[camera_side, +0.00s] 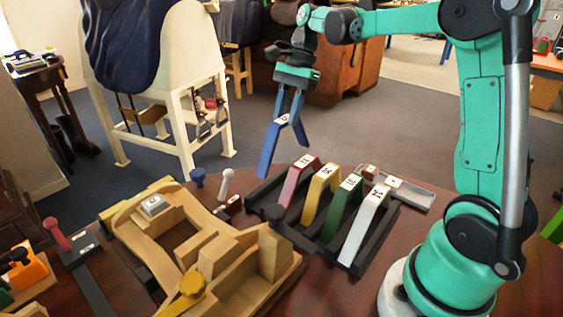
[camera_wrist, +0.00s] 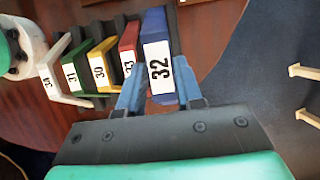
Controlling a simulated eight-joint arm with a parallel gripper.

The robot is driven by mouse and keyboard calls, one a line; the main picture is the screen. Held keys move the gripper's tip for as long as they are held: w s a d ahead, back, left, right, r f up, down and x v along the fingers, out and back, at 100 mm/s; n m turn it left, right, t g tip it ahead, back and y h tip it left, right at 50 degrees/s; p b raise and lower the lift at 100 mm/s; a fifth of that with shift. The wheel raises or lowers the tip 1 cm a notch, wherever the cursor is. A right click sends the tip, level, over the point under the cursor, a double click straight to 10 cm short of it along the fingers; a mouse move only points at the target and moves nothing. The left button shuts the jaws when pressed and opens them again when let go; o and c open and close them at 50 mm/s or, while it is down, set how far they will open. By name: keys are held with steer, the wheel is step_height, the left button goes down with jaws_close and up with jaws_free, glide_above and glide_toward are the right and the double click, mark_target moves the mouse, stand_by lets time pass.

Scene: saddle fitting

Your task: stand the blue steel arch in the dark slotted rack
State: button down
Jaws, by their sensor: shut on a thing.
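The blue steel arch (camera_side: 271,146) hangs in the air, legs pointing down, above and beyond the left end of the rack. My gripper (camera_side: 286,113) is shut on its top. In the wrist view the arch (camera_wrist: 155,25) shows a white label reading 32, between the two blue fingers of my gripper (camera_wrist: 160,95). The dark slotted rack (camera_side: 258,195) lies on the table below, apart from the arch. Its left end shows a bare stretch beside the red arch. Its slots are partly hidden by the standing arches.
A red arch (camera_side: 294,183), yellow arch (camera_side: 317,194), green arch (camera_side: 340,209) and white arch (camera_side: 362,228) stand in the rack. A wooden fixture (camera_side: 140,238) with a yellow knob is left of it. A grey tray (camera_side: 412,196) lies behind right. Air around the held arch is clear.

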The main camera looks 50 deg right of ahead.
steer(key=shift+f, duration=1.65)
steer(key=shift+f, duration=2.05)
stand_by(0.7)
stand_by(0.5)
steer(key=shift+c, duration=0.5)
jaws_free()
steer(key=shift+r, duration=2.55)
steer(key=shift+r, duration=1.45)
